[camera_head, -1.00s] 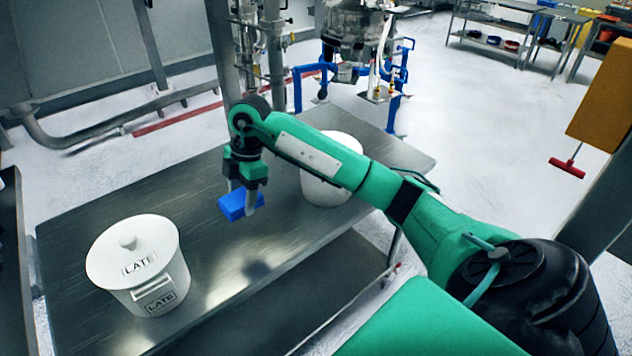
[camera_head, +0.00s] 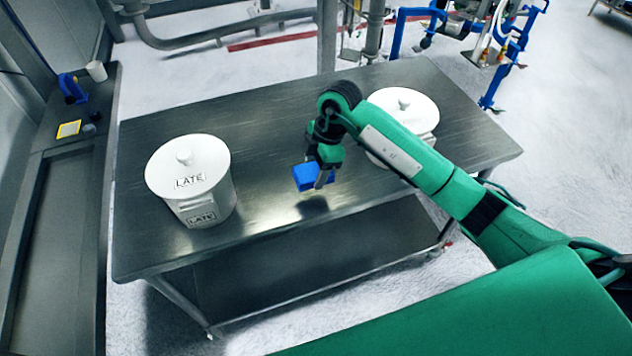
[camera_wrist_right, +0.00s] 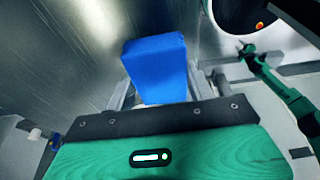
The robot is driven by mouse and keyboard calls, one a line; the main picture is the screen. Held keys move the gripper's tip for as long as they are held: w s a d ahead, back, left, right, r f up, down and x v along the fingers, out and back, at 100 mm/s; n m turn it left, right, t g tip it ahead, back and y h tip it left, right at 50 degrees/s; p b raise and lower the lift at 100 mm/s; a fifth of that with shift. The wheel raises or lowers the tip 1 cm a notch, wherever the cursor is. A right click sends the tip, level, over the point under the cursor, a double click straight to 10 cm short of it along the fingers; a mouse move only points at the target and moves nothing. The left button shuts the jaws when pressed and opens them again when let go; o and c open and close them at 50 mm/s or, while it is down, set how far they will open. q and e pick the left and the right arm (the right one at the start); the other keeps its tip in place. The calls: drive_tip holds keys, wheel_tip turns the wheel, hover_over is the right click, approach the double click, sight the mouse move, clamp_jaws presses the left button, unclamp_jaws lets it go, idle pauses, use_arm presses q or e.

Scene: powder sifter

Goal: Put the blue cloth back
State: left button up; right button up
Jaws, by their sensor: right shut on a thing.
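The blue cloth (camera_head: 312,178) is a folded blue block. My right gripper (camera_head: 322,180) is shut on it and holds it above the steel table (camera_head: 265,120), between the two white pots. In the right wrist view the cloth (camera_wrist_right: 157,68) sits between the fingers of my right gripper (camera_wrist_right: 160,92), with the table's metal top behind it. My left gripper is not in view in the head view.
A white lidded pot (camera_head: 190,180) marked LATE stands on the table's left part. Another white pot (camera_head: 405,108) stands at the right, partly behind my right arm. A side counter (camera_head: 100,120) at the far left holds a blue item (camera_head: 72,88), a white cup (camera_head: 96,71) and a yellow-edged square (camera_head: 69,129).

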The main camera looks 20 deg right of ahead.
sight(312, 195)
wheel_tip(312, 195, down, 3)
drive_tip(key=shift+f, duration=0.2)
wheel_tip(312, 195, down, 3)
drive_tip(key=shift+r+p, duration=0.2)
drive_tip(key=shift+p, duration=0.3)
drive_tip(key=shift+f, duration=0.35)
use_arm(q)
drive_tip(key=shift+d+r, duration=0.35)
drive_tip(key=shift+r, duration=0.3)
use_arm(e)
drive_tip(key=shift+f, duration=0.2)
drive_tip(key=o, duration=1)
drive_tip(key=shift+c, duration=0.2)
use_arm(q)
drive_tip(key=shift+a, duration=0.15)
use_arm(e)
drive_tip(key=shift+r, duration=0.15)
